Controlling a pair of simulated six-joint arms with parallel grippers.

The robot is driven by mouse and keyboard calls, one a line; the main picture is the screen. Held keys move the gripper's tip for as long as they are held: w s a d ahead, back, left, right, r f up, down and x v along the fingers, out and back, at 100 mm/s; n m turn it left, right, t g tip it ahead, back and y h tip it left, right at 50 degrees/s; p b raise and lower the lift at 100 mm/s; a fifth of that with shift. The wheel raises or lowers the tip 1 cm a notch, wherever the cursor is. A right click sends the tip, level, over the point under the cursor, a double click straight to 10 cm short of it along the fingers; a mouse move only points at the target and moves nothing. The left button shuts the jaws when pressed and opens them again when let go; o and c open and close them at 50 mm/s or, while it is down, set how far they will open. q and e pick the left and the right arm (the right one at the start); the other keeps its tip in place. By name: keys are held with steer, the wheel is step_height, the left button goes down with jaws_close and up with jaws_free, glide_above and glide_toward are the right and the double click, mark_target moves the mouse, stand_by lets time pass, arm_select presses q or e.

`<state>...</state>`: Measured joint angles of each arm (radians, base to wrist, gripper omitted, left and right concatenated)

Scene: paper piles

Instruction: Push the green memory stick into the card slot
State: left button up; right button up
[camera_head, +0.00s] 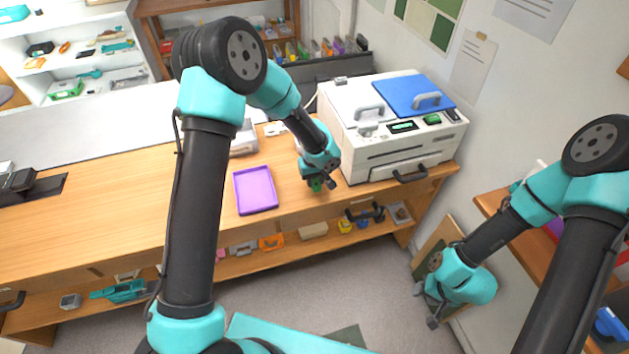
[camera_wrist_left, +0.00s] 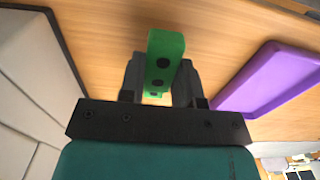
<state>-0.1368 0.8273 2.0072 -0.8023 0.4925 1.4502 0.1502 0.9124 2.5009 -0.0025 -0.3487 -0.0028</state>
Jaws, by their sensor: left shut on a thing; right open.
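My left gripper (camera_head: 318,186) is shut on the green memory stick (camera_head: 316,184), above the wooden counter between the purple tray and the printer. In the left wrist view the green stick (camera_wrist_left: 166,48), with dark round spots, stands out between the fingers (camera_wrist_left: 160,82). The white printer (camera_head: 385,158) is right of this gripper in the head view; its side (camera_wrist_left: 28,75) fills the left of the wrist view. I cannot make out the card slot. My right gripper (camera_head: 428,305) is open and empty, low over the floor at the right.
The purple tray (camera_head: 255,190) lies left of my left gripper; it also shows in the wrist view (camera_wrist_left: 270,78). The printer has a blue lid (camera_head: 412,93), handles and a small green display. A shelf (camera_head: 285,241) under the counter holds several small objects. The counter's left part is mostly clear.

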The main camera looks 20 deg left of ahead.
mark_target(315, 181)
arm_select(q)
steer(key=shift+w, duration=0.3)
steer(key=shift+w+a+f, duration=0.15)
steer(key=shift+w+f, duration=0.15)
steer(key=shift+f, duration=0.3)
steer(key=shift+w+a+f, duration=0.15)
steer(key=shift+w+f, duration=0.1)
steer(key=shift+f, duration=0.75)
steer(key=shift+f, duration=0.15)
steer(key=o, duration=1)
steer(key=shift+w, duration=0.1)
